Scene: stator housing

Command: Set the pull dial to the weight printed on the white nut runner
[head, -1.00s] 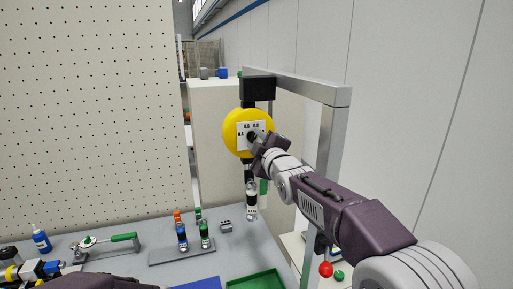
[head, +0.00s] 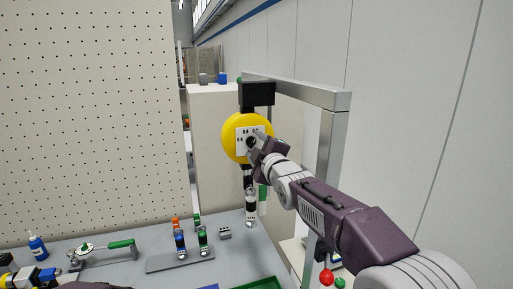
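The yellow round balancer (head: 231,147) hangs from a black block on the grey frame. Its white dial plate (head: 243,133) carries small printed numbers, too small to read surely. The dark dial knob (head: 251,142) sits at the plate's middle. My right gripper (head: 257,145) is at the knob, coming from the right; its fingers overlap the knob, and I cannot tell whether they grip it. The white nut runner (head: 251,205) hangs upright below the balancer; no weight print is legible.
The grey frame post (head: 329,180) stands right of the balancer, behind my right arm. A pegboard (head: 90,120) stands at left.

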